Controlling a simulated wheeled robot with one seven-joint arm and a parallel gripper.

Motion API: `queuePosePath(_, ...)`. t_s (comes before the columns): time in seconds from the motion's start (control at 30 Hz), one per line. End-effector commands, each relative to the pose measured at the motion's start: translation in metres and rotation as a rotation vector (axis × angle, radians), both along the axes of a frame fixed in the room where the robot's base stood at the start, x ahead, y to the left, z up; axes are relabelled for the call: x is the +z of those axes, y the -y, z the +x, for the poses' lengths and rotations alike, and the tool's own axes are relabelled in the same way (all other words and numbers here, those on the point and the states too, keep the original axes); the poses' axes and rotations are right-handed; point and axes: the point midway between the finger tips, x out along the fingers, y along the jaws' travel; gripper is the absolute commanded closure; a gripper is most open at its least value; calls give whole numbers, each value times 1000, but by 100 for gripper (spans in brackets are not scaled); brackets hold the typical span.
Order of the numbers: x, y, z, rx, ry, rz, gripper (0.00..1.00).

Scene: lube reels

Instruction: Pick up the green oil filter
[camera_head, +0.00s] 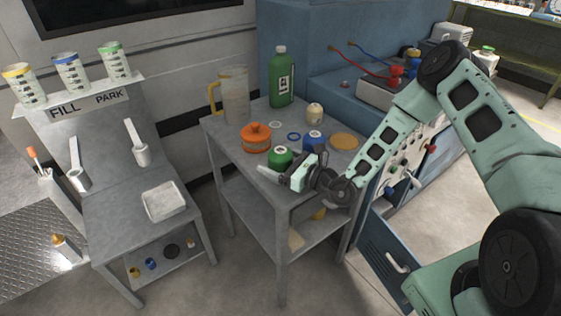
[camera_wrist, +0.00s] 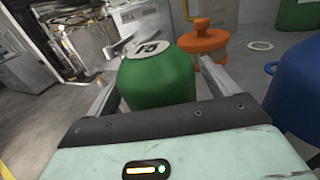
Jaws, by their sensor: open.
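The green oil filter (camera_head: 280,157) stands upright near the front edge of the small grey table (camera_head: 227,139) in the head view. In the wrist view the green filter (camera_wrist: 157,78) sits between the two fingers and shows a white top with dark lettering. My gripper (camera_head: 277,174) is open, with a finger on either side of the filter. I cannot tell whether the fingers touch it. The gripper partly hides the filter's lower part in the head view.
An orange lidded pot (camera_head: 256,138) stands just beside the filter, and a blue filter (camera_head: 313,141) stands close on the other side. A green bottle (camera_head: 282,78), a clear jug (camera_head: 234,95) and a cream filter (camera_head: 314,113) are farther back. A tan disc (camera_head: 343,141) lies at the right.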

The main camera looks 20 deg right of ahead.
Motion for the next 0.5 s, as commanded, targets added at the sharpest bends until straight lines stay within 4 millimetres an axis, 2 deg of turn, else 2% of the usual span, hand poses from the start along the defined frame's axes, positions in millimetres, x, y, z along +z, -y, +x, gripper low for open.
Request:
queuePosePath(0.3,-1,-4,5,0,0,0,13)
queuePosePath(0.5,0,-4,5,0,0,0,68)
